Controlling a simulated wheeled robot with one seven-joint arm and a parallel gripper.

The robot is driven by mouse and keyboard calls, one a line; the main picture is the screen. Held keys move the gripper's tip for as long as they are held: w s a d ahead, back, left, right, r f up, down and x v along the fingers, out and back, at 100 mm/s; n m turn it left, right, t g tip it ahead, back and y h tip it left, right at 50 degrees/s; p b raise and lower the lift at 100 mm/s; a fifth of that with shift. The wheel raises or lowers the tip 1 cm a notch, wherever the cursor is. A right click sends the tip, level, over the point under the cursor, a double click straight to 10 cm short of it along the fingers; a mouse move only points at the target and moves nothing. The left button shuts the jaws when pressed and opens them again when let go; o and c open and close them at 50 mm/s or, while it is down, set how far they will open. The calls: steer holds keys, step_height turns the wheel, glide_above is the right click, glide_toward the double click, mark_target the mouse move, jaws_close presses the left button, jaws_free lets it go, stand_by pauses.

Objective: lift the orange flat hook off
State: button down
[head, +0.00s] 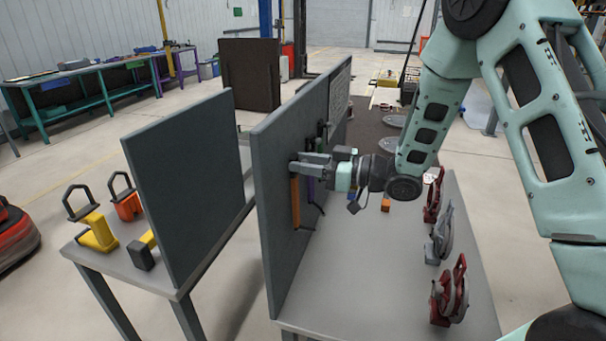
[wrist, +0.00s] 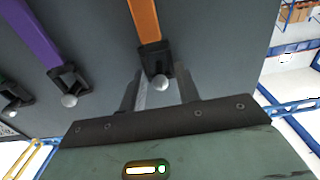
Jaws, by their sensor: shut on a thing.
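The orange flat hook (head: 295,203) hangs upright against the grey upright panel (head: 270,220) on the table. In the wrist view its orange strip (wrist: 146,20) ends in a black head with a round silver knob, which sits between my fingers. My gripper (head: 298,165) is at the top of the hook, shut on its black end close to the panel. In the wrist view my gripper (wrist: 158,92) shows a finger on each side of the black head. Whether the hook still touches its peg is hidden.
A purple hook (wrist: 38,40) hangs beside the orange one, with a green one farther along. Red and grey clamp-like items (head: 442,240) stand along the table's right edge. An orange block (head: 385,204) lies behind. The table's front middle is clear.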

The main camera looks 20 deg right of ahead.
steer(key=shift+r+b, duration=0.35)
steer(key=shift+r, duration=0.15)
steer(key=b+v, duration=0.5)
steer(key=v, duration=1.9)
steer(key=shift+d+r, duration=0.25)
steer(key=shift+r, duration=0.1)
steer(key=shift+s+d, duration=0.1)
steer(key=shift+s, duration=0.1)
steer(key=v, duration=0.6)
steer(key=shift+s+d, duration=0.25)
steer(key=shift+s, duration=0.1)
